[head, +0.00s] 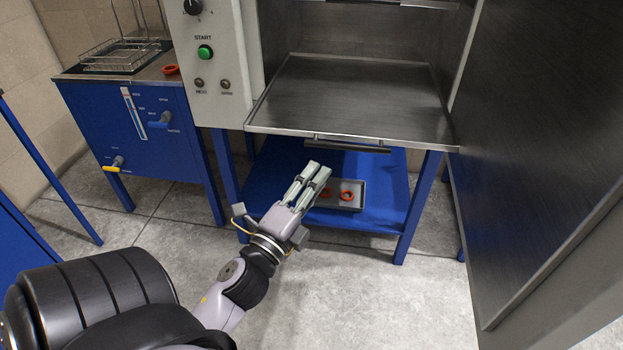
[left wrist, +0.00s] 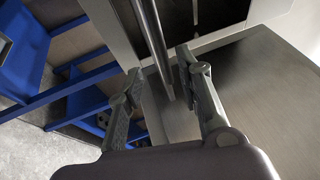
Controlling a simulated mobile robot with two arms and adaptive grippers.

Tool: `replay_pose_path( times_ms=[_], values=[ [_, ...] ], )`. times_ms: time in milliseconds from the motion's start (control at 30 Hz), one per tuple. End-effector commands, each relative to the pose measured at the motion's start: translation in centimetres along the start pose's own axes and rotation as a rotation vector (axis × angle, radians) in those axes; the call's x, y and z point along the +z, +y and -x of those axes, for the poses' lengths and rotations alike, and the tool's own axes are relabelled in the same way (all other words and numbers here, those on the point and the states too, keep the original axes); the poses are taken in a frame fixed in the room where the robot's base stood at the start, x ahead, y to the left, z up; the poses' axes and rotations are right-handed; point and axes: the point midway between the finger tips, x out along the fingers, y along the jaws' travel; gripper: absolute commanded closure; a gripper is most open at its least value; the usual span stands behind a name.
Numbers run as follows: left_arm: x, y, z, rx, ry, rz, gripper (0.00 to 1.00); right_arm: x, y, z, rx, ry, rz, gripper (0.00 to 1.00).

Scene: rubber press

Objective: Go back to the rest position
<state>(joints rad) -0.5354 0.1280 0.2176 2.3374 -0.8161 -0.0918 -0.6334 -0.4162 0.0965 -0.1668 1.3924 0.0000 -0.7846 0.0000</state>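My left gripper (head: 316,174) reaches in from the lower left in the head view, in front of the press's open lower shelf. In the left wrist view its two fingers (left wrist: 160,80) stand apart, and the gap between them holds nothing gripped. A metal bar (left wrist: 156,45) shows beyond and between the fingertips; I cannot tell how near it is. The press (head: 345,105) has a steel plate with a dark handle (head: 346,146) at its front edge, above my gripper. My right gripper is not in view.
A small tray (head: 356,206) with orange rings (head: 347,196) lies on the blue lower shelf (head: 385,180). A steel door (head: 540,130) stands at the right. A blue bench (head: 135,135) with a wire basket (head: 120,55) is at the left. The grey floor in front is clear.

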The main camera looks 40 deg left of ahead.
Motion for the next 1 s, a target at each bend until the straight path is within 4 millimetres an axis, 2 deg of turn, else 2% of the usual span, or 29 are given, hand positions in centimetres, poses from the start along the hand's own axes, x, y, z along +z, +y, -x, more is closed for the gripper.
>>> replay_pose_path(
  times_ms=[200, 767, 867, 967, 1000],
  values=[
    [0.0, 0.0, 1.2, 0.000, 0.001, 0.000, 0.67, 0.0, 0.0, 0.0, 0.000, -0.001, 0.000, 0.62],
    [0.0, 0.3, 1.2, 0.007, -0.001, 0.009, 0.67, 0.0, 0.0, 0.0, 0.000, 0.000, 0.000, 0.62],
    [0.0, 2.8, 1.1, 0.062, -0.018, 0.075, 0.67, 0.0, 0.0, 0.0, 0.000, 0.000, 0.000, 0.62],
    [-0.3, 8.1, 1.4, 0.182, -0.058, 0.215, 0.67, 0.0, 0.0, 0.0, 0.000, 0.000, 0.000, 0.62],
    [-0.6, 10.9, 1.8, 0.246, -0.081, 0.286, 0.67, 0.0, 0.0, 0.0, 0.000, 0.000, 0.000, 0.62]
  ],
)
